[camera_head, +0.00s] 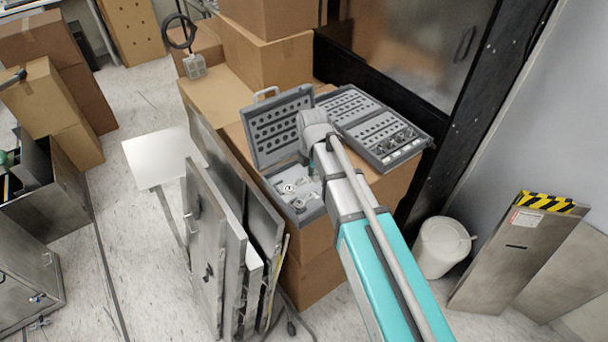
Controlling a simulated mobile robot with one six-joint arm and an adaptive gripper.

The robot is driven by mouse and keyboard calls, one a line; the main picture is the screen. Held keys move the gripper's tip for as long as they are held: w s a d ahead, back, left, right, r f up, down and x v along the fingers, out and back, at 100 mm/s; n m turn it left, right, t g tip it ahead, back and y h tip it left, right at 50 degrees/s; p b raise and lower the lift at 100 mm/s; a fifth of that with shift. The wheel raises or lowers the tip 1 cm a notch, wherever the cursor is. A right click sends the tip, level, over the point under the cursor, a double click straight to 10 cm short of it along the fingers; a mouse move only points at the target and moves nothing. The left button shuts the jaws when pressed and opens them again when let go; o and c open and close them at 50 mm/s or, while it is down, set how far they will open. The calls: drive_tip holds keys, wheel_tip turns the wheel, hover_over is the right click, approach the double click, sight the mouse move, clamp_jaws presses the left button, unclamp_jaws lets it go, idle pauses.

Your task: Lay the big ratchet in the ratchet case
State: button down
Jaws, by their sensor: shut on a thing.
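An open grey case (309,217) sits on a cardboard box; I take it to be the ratchet case. Its lid (268,155), with rows of round holes, stands up at the back left. My gripper (308,176) is low over or inside the case's lower half, mostly hidden behind my own wrist and arm. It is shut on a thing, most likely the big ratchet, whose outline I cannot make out. Small round metal parts (290,188) show in the case beside the gripper. Whether the held thing touches the case floor cannot be told.
A second open grey case (409,153) with small sockets lies to the right on the same boxes. Metal panels (215,250) lean in front at the left. A white bucket (440,247) stands on the floor at the right. Cardboard boxes (265,62) rise behind.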

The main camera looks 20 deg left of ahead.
sight(304, 177)
drive_tip(key=w+a+f+b, duration=0.1)
drive_tip(key=w+f+b, duration=0.1)
drive_tip(key=w+a+f+b, duration=0.2)
drive_tip(key=w, duration=0.1)
drive_tip(key=w+a+f+b, duration=0.2)
drive_tip(key=w+f, duration=0.1)
drive_tip(key=shift+w+b, duration=0.25)
drive_tip(key=shift+b, duration=0.05)
drive_tip(key=shift+w+a+f+b, duration=0.15)
drive_tip(key=shift+w+f+b, duration=0.2)
drive_tip(key=shift+f+b, duration=0.1)
drive_tip(key=shift+w+a+f+b, duration=0.2)
drive_tip(key=shift+w+f+b, duration=0.15)
drive_tip(key=shift+f+b, duration=1.6)
drive_tip(key=shift+f, duration=0.05)
drive_tip(key=shift+f, duration=0.15)
drive_tip(key=c, duration=0.5)
unclamp_jaws()
